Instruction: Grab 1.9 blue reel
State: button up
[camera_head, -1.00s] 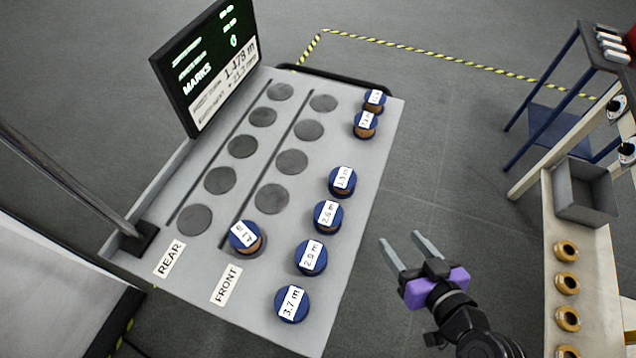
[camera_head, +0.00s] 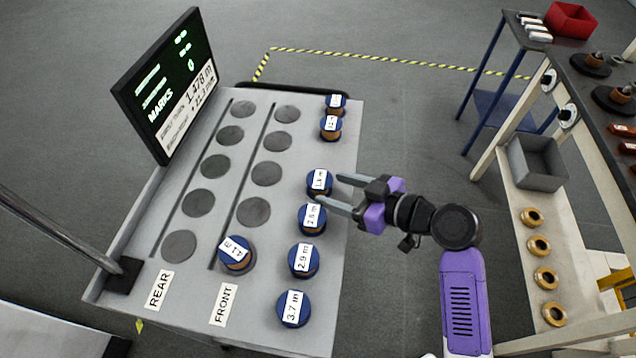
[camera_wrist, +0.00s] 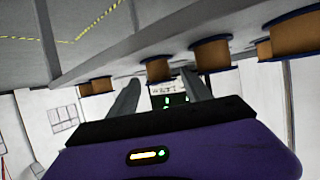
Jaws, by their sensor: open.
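The 1.9 blue reel (camera_head: 319,182) has a blue top, a white label and a copper-coloured side. It stands upright in the right-hand row on the grey table, between a pair of reels behind it and the 2.6 m reel (camera_head: 312,218). My gripper (camera_head: 330,188) is open and empty. It points left over the table's right edge, with its fingertips beside the 1.9 reel; contact cannot be told. In the wrist view, a reel (camera_wrist: 157,69), apparently this one, shows ahead between the two fingers. The label is not visible there.
The 2.9 m reel (camera_head: 303,260) and 3.7 m reel (camera_head: 293,308) stand nearer in the row. Another reel (camera_head: 236,254) sits in the FRONT row. Dark round spots there are empty. A monitor (camera_head: 165,85) stands at the left. A bench with a grey bin (camera_head: 537,162) is right.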

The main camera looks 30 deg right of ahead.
aim_at(320, 183)
jog(key=shift+p+x, duration=0.65)
jog(key=shift+x, duration=1.95)
jog(key=shift+w+r, duration=0.1)
jog(key=shift+r, duration=0.05)
jog(key=c, duration=1)
